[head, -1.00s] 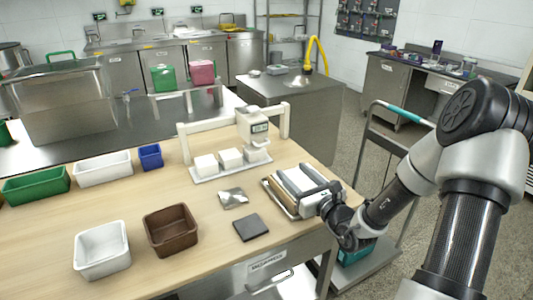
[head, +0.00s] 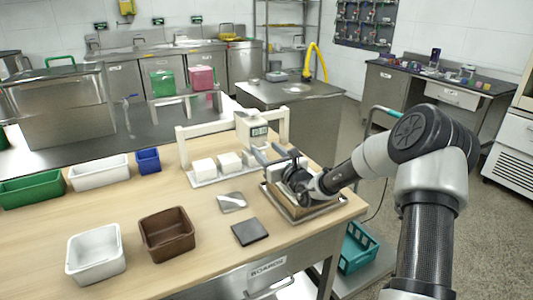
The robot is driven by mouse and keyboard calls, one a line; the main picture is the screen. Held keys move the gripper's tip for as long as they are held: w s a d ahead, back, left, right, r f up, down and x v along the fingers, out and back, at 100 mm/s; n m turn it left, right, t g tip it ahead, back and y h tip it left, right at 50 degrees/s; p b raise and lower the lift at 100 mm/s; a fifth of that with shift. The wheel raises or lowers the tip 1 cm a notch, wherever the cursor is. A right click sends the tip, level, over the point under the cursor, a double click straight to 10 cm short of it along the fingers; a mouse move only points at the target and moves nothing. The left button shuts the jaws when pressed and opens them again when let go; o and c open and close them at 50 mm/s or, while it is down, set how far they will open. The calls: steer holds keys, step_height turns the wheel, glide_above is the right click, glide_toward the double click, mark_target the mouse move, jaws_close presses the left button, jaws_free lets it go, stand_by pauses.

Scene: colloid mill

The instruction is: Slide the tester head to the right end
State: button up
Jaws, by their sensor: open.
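The tester head (head: 258,128) is a white box with a small display, mounted on a white gantry rail (head: 207,129) above a white base plate. It stands toward the right end of the rail, near the right post. Several white blocks (head: 229,161) sit on the plate under the rail, the right one partly hidden by my gripper. Whether a finger touches the head or a block cannot be told.
A tray (head: 325,211) lies under my gripper. A metal sheet (head: 232,202), dark square pad (head: 250,232), brown bin (head: 166,232) and white bin (head: 96,252) lie in front. Green (head: 32,188), white (head: 98,171) and blue (head: 148,160) bins stand at left.

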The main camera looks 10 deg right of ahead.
steer(key=shift+w, duration=0.15)
steer(key=shift+c, duration=0.4)
steer(key=c, duration=1.1)
steer(key=w+d, duration=0.1)
steer(key=d, duration=0.2)
steer(key=w+d+p, duration=0.1)
steer(key=d, duration=0.3)
steer(key=w+d, duration=0.1)
steer(key=d, duration=0.3)
steer(key=shift+w+d+p, duration=0.2)
steer(key=shift+w+p, duration=0.1)
steer(key=shift+p, duration=0.1)
steer(key=shift+c, duration=0.2)
steer(key=shift+d, duration=0.1)
steer(key=o, duration=1.2)
steer(key=p+v, duration=0.2)
steer(key=v, duration=1.5)
steer(key=shift+s+r+p, duration=0.1)
steer(key=shift+s+p, duration=0.1)
steer(key=shift+p, duration=0.2)
